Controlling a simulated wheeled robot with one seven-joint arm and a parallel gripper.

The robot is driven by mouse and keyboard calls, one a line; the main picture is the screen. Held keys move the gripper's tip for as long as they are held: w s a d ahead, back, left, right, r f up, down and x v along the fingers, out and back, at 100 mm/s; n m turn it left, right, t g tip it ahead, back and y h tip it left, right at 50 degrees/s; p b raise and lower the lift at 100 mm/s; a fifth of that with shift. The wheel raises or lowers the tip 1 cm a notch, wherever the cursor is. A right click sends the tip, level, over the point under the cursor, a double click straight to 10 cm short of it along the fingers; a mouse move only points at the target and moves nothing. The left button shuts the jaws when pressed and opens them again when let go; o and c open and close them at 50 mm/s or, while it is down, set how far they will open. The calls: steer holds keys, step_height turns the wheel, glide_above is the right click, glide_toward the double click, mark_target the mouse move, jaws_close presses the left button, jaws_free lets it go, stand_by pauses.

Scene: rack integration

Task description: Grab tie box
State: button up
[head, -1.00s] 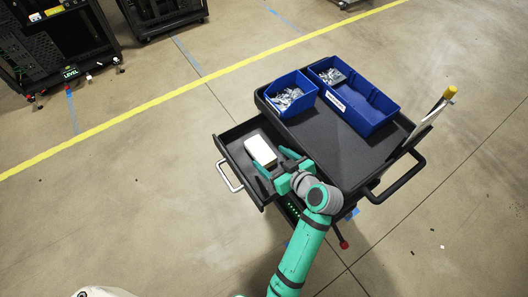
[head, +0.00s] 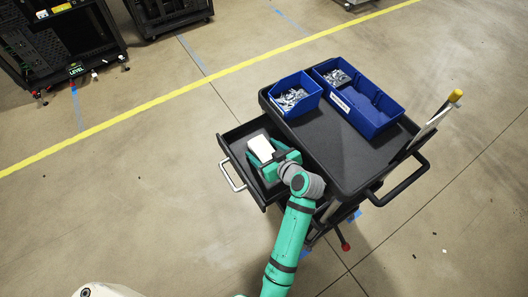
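The tie box, a small white box (head: 261,146), is in the open drawer (head: 235,144) of the black cart. Its far end shows, and my gripper covers its near part. My gripper (head: 269,155) is down in the drawer at the box, with teal fingers by its near end. One finger shows on the left of the box and one on the right. I cannot tell whether they touch or grip it.
The black cart top (head: 335,150) is beside the drawer and holds two blue bins (head: 294,96) (head: 358,100) with small metal parts. A cart handle (head: 405,185) sticks out at the right. Dark racks (head: 60,45) stand at the far left.

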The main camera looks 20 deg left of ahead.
steer(key=c, duration=1.1)
steer(key=shift+r, duration=0.1)
